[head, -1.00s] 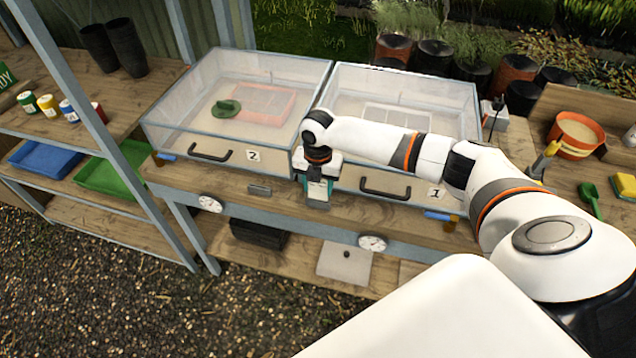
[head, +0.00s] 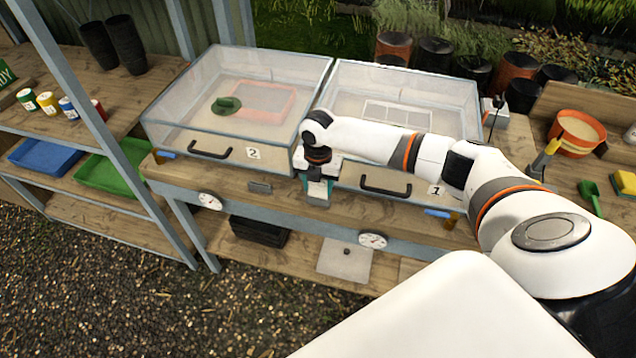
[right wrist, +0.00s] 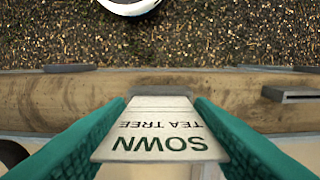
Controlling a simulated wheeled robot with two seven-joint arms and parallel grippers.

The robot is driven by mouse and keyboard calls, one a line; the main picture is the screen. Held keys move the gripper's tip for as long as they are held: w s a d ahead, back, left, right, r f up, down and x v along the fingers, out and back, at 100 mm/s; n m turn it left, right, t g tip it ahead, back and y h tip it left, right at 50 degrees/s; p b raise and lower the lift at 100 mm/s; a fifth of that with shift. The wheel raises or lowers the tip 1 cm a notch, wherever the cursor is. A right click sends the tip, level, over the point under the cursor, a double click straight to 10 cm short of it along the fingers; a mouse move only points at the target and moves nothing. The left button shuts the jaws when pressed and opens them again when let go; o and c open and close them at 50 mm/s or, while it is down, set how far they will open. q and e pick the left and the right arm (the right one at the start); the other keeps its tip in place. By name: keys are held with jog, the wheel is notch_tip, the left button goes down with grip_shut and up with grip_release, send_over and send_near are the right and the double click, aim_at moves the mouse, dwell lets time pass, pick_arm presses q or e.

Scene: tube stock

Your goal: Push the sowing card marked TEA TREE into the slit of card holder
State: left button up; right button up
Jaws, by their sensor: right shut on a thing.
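My right gripper (head: 319,190) is low over the bench's front strip, between the fronts of the two clear boxes. Its green fingers are shut on the sowing card (right wrist: 160,142), a white card reading SOWN and TEA TREE, upside down in the right wrist view. A small grey card holder (head: 260,187) sits on the strip in front of box 2, left of the gripper; a grey block, likely the same holder, shows at the right of the right wrist view (right wrist: 290,94). My left gripper is not in view.
Clear box 2 (head: 165,125) and clear box 1 (head: 462,95) stand behind the gripper, with black handles in front. Round dials (head: 209,201) are on the bench's front edge. Shelves stand at left.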

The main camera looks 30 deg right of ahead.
jog(key=shift+f+b, duration=0.4)
jog(key=shift+f, duration=0.6)
dwell(0.8)
jog(key=o, duration=1.6)
jog(key=shift+r, duration=0.15)
jog(key=shift+r+p, duration=1.05)
jog(key=shift+p, duration=0.15)
jog(key=shift+r+p, duration=2.65)
jog(key=shift+r, duration=0.2)
jog(key=shift+f, duration=0.1)
